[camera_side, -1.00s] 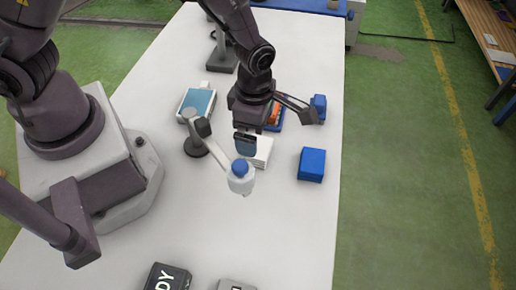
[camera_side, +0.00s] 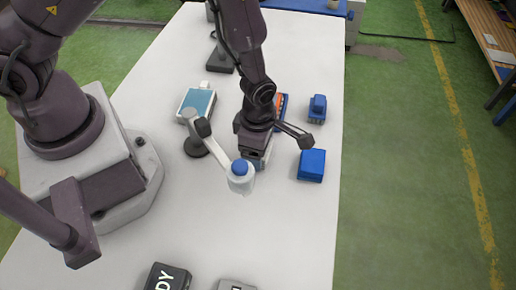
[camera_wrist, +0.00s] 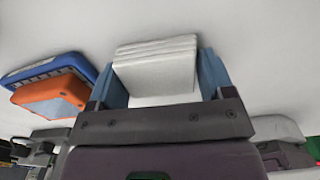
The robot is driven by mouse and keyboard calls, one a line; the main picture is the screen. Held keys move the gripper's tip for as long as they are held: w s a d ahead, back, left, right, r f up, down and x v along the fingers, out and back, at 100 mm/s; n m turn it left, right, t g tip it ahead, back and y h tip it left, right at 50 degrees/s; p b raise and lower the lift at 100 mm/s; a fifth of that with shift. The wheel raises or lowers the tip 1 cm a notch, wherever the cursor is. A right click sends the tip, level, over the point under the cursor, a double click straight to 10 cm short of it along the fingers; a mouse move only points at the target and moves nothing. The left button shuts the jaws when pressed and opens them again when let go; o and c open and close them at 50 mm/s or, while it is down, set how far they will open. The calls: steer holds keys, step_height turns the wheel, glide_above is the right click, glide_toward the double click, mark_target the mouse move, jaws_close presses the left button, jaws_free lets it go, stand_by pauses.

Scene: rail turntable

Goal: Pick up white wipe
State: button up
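The white wipe (camera_wrist: 155,62) is a folded, layered white stack on the white table. It shows in the wrist view between the two blue fingers of my gripper (camera_wrist: 160,80). One finger stands on each side of it, very close to its edges; I see no clear grip on it. In the side view my gripper (camera_side: 256,160) is low over the table, and its body and the lamp-like stand hide most of the wipe.
A blue box (camera_side: 312,165) and a small blue object (camera_side: 317,109) lie to the right. An orange item (camera_wrist: 50,92) lies on a blue tray (camera_wrist: 45,70). A light-blue box (camera_side: 197,102) is left.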

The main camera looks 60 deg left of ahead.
steer(key=c, duration=0.4)
steer(key=shift+o, duration=0.2)
steer(key=shift+r, duration=0.15)
step_height(320, 180, up, 10)
steer(key=shift+f, duration=0.1)
